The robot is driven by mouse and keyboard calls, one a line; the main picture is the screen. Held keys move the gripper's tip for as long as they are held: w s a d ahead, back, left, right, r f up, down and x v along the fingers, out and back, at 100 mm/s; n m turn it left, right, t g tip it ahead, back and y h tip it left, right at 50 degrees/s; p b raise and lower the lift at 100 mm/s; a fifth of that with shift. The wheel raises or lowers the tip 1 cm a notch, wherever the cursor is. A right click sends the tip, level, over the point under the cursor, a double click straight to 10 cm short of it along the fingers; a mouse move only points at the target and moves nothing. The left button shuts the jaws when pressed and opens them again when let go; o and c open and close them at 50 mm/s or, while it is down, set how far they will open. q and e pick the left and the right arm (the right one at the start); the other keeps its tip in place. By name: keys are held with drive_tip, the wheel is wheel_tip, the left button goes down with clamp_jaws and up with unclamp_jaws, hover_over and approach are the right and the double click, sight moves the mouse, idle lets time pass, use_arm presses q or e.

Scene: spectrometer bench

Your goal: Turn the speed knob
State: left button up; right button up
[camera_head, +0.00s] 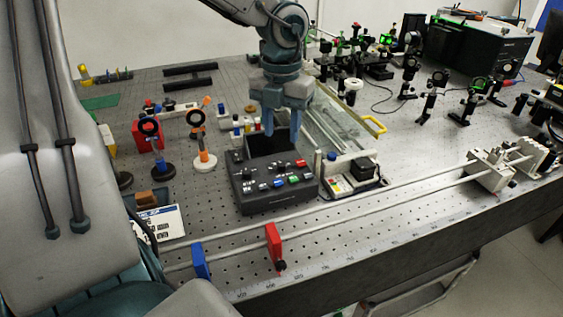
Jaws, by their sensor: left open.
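A dark grey control box (277,198) stands on the perforated metal bench near the middle of the view. Its sloped face has small black knobs at the left (247,172) and coloured buttons, such as a red one (300,163) and a green one (293,179). The labels are too small to read, so I cannot tell which knob is the speed knob. My left gripper (281,132) points down over the back of the box, its fingers apart with nothing seen between them. I cannot tell whether the fingertips touch the box. My right gripper is not in view.
A small white-based device (345,188) stands close to the right of the box. Ring mounts (197,122) stand to the left. Long rails with blue (201,261) and red (273,243) blocks run in front. Optics crowd the back right. Bare bench lies at right centre.

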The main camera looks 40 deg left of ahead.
sight(281, 163)
use_arm(q)
wheel_tip(281, 163, down, 3)
drive_tip(key=shift+r+b, duration=0.1)
drive_tip(key=shift+b, duration=0.9)
wheel_tip(281, 163, down, 4)
drive_tip(key=shift+r, duration=0.1)
drive_tip(key=shift+f, duration=0.7)
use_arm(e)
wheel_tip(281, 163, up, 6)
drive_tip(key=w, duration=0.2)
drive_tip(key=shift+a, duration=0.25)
use_arm(q)
drive_tip(key=shift+s, duration=0.1)
clamp_jaws()
